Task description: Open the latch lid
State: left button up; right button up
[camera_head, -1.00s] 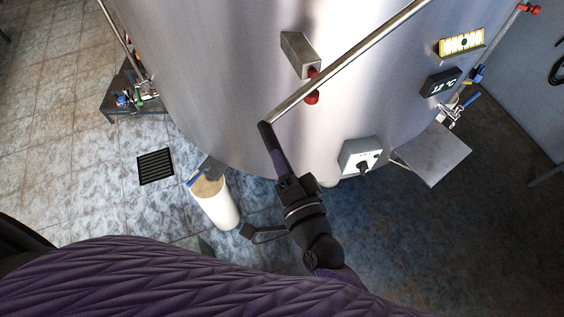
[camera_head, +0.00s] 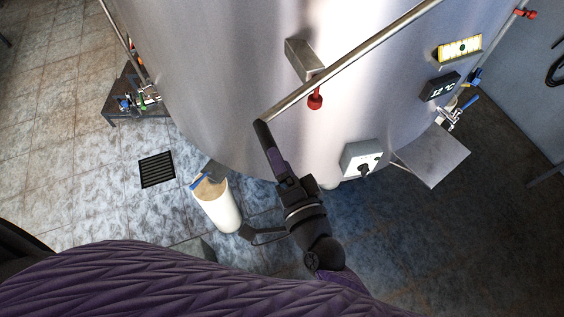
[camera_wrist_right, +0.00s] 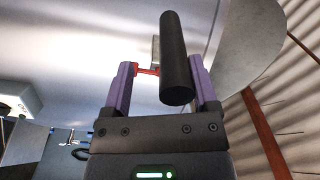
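A long metal bar (camera_head: 350,63) crosses in front of the steel tank (camera_head: 225,70) in the head view. Its lower left end carries a black grip (camera_head: 263,134). My right gripper (camera_head: 275,156) is at this grip. In the right wrist view, the black grip (camera_wrist_right: 175,60) lies between the two purple fingers of the right gripper (camera_wrist_right: 160,68), close to the right finger, with a gap to the left one. A grey box (camera_head: 303,57) and a red knob (camera_head: 315,100) show on the tank near the bar. I cannot make out a lid for certain. My left gripper is out of view.
A switch box (camera_head: 361,157), a temperature display (camera_head: 440,87) and a metal shelf (camera_head: 432,157) are on the tank's right side. A floor drain (camera_head: 157,170) lies at left.

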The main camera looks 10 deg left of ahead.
jog(key=b+v, duration=0.1)
jog(key=v, duration=0.9)
jog(key=shift+b, duration=0.4)
